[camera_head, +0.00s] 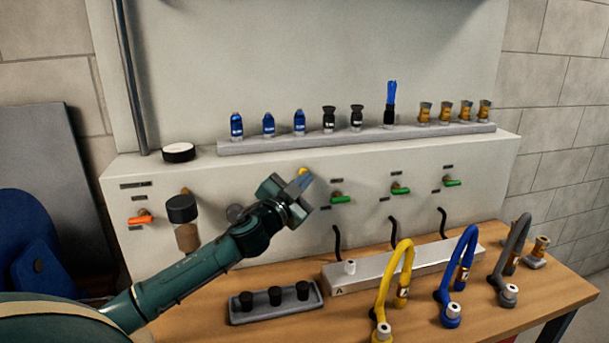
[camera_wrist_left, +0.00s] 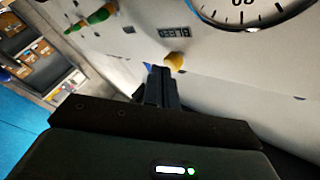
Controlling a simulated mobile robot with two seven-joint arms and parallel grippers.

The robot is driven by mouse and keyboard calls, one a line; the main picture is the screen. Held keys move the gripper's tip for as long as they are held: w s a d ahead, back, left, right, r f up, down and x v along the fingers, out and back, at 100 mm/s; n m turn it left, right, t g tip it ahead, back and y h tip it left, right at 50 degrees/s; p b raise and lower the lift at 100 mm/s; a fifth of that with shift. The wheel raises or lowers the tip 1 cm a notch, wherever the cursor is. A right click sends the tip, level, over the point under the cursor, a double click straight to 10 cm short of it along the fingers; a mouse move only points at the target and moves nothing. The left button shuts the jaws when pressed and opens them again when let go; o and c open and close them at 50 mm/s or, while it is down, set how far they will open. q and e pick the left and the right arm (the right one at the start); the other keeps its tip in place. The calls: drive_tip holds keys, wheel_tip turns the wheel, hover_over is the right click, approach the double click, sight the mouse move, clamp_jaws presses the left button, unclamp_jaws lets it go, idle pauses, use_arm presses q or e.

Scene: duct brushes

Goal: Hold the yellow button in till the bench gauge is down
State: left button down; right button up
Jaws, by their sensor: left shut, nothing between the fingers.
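The yellow button (camera_head: 303,171) is on the pale bench panel, mostly behind my left gripper in the head view. My right gripper is in neither view.
Green-handled valves (camera_head: 341,198) are right of my gripper and an orange-handled one (camera_head: 140,218) is left. A ledge (camera_head: 360,136) of fittings runs above. Yellow (camera_head: 399,270) and blue hoses stand on the wooden bench.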

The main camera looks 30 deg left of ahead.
use_arm(q)
drive_tip(key=shift+w+a, duration=0.25)
drive_tip(key=shift+a, duration=0.05)
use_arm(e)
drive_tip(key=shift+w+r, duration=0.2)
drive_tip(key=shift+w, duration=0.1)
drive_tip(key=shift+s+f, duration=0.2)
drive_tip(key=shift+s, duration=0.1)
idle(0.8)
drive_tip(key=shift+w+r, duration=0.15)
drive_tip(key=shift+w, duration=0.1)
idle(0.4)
use_arm(q)
drive_tip(key=shift+s+d, duration=0.65)
drive_tip(key=shift+d, duration=0.1)
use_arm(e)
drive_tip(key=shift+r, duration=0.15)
use_arm(q)
drive_tip(key=s+d+p, duration=0.1)
drive_tip(key=s+d, duration=0.2)
drive_tip(key=shift+s+d, duration=0.1)
drive_tip(key=shift+d, duration=0.3)
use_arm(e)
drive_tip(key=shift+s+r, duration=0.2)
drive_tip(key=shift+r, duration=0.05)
